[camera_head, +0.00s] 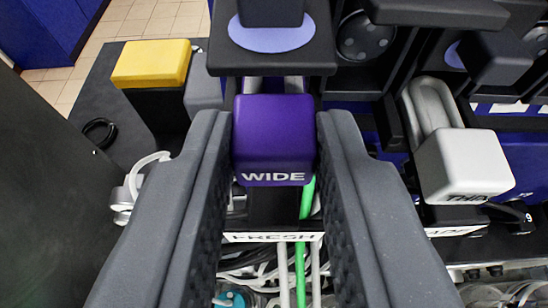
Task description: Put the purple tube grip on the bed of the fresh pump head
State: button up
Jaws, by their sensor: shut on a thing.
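The purple tube grip (273,135), marked WIDE, is between the two grey fingers of my gripper (274,122), which is shut on it. Pale tubes show just behind the grip, and a green tube (307,200) shows below it. A white label reading FRESH (272,237) is below the grip in the picture. A black pump head (222,55) with a lilac disc is directly above the grip in the picture. I cannot tell whether the grip touches it. The bed's surface is mostly hidden.
A white grip (465,166) with a looped tube stands close on the right, with a second black head above it. A yellow-topped block (152,63) is at the upper left. White tubing and clear vessels lie below. A dark panel fills the left edge.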

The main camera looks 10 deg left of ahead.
jog(key=shift+f, duration=0.55)
jog(key=shift+f, duration=0.15)
jog(key=o, duration=0.9)
jog(key=shift+o, duration=0.2)
jog(key=shift+s, duration=0.1)
